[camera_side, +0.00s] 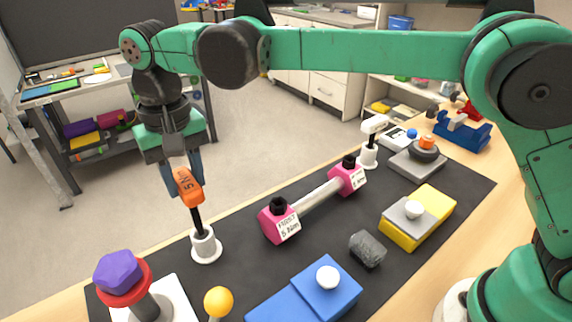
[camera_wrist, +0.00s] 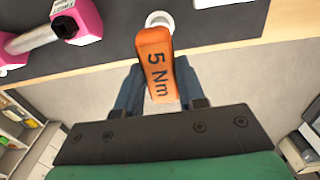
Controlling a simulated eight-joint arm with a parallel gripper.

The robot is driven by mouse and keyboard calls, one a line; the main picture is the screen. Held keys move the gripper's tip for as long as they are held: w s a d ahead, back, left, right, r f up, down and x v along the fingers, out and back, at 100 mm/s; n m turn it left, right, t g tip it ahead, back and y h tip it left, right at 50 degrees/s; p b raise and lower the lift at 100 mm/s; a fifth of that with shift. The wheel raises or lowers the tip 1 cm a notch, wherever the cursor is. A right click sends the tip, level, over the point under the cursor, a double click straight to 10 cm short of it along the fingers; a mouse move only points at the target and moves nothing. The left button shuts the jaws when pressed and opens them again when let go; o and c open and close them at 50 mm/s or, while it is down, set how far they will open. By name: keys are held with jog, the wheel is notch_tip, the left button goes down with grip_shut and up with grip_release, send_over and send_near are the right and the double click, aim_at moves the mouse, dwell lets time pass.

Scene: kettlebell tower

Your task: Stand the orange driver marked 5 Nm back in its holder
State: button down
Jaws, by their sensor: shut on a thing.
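The orange driver marked 5 Nm (camera_side: 188,187) has an orange handle and a dark shaft pointing down. My gripper (camera_side: 181,180) is shut on its handle from above. The driver is slightly tilted, and its shaft's lower end meets the top of a white round holder (camera_side: 205,245) on the black mat. I cannot tell how deep the shaft sits in it. In the wrist view the handle (camera_wrist: 155,65) lies between my fingers (camera_wrist: 158,95), with the white holder (camera_wrist: 160,22) just beyond its end.
A pink dumbbell-shaped fixture (camera_side: 318,198) stands right of the holder. A purple-topped post with a red ring (camera_side: 122,278) and a yellow ball (camera_side: 218,301) are in front. Blue (camera_side: 310,292) and yellow (camera_side: 432,212) blocks lie to the right. Another white holder (camera_side: 369,155) stands at the back.

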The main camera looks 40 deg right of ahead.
jog(key=shift+f, duration=2.05)
jog(key=shift+c, duration=1.4)
grip_release()
jog(key=c, duration=0.3)
jog(key=shift+r, duration=3.45)
